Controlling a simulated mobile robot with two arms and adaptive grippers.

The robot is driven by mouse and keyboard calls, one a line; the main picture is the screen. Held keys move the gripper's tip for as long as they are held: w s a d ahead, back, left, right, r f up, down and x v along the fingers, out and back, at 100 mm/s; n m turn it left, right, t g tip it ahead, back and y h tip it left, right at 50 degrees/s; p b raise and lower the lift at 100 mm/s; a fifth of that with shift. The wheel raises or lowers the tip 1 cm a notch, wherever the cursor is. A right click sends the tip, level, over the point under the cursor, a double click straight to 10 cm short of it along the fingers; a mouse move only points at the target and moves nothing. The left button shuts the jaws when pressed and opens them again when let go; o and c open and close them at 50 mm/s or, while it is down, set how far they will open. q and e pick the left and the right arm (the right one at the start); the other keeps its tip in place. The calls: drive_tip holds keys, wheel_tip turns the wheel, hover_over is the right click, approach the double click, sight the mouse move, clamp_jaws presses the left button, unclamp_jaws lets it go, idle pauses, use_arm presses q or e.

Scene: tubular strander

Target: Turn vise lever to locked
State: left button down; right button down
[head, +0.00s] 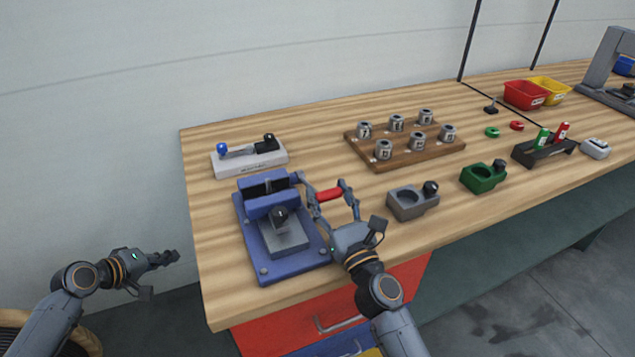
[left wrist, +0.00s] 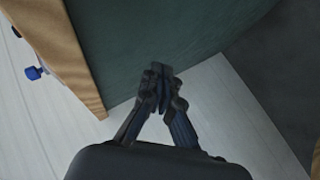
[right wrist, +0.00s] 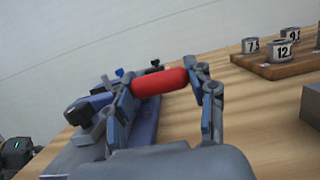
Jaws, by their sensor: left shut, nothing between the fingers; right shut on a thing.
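The blue vise (head: 262,262) sits at the table's front left, its jaws at the back and a black knob (head: 280,214) standing on its grey block (head: 286,240). My right gripper (head: 328,193) is shut on a red cylindrical grip (head: 328,195), just right of the vise jaws and above the table. The right wrist view shows the red grip (right wrist: 160,81) lying crosswise between both fingers. I cannot tell whether it joins the vise as its lever. My left gripper (head: 172,257) is shut and empty, off the table's left edge; its closed fingers show in the left wrist view (left wrist: 160,75).
A white block (head: 250,163) with blue and black knobs stands behind the vise. A grey holder (head: 408,204) and green holder (head: 482,180) stand to the right. A wooden board (head: 376,160) bears several numbered grey cylinders. Bare tabletop lies left of the vise.

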use_arm(q)
drive_tip(key=d+r+m+h, duration=0.2)
drive_tip(key=d+r+h, duration=0.3)
drive_tip(key=r, duration=0.9)
use_arm(e)
drive_tip(key=shift+f, duration=0.25)
use_arm(q)
wheel_tip(320, 180, up, 11)
drive_tip(key=m+g+h, duration=0.4)
drive_tip(key=m+g, duration=0.1)
drive_tip(key=m, duration=1.1)
hover_over(317, 192)
drive_tip(key=shift+a, duration=0.2)
use_arm(e)
drive_tip(key=shift+r, duration=0.1)
use_arm(q)
drive_tip(key=f, duration=0.2)
drive_tip(key=shift+s+d+f, duration=0.15)
drive_tip(key=shift+s+f, duration=0.4)
drive_tip(key=shift+f, duration=0.45)
drive_tip(key=shift+f, duration=0.1)
